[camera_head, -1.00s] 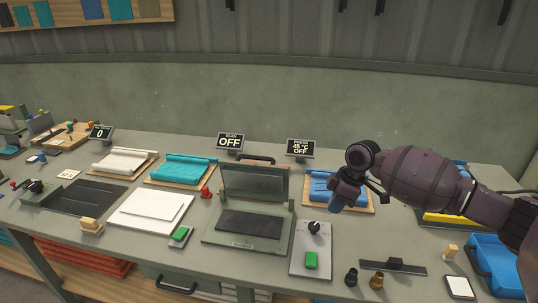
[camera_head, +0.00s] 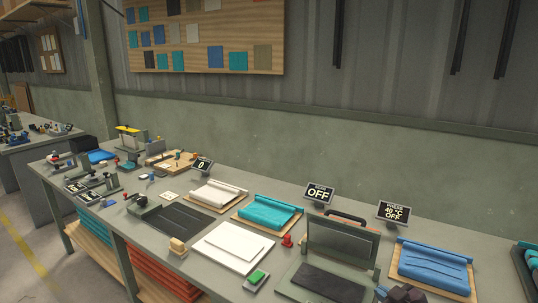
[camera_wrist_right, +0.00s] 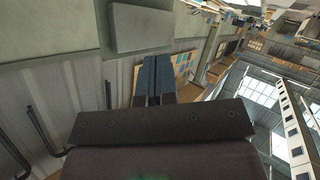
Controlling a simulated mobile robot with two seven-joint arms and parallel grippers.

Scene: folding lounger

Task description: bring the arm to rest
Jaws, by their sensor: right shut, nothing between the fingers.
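My right gripper (camera_wrist_right: 152,68) shows in the right wrist view with its two dark blue-grey fingers together and nothing between them. It points toward the wall and the high windows, clear of the bench things. In the head view only a dark purple part of my right arm (camera_head: 408,293) shows at the bottom edge, in front of the blue cloth's board. Its fingers cannot be made out there. My left gripper is in neither view.
The bench holds a white cloth roll (camera_head: 218,193), a teal cloth roll (camera_head: 268,212), white sheets (camera_head: 232,247), an open press (camera_head: 342,243) and a blue folded cloth (camera_head: 433,264). Small displays (camera_head: 318,194) stand behind, two reading OFF. A second bench (camera_head: 40,143) is at far left.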

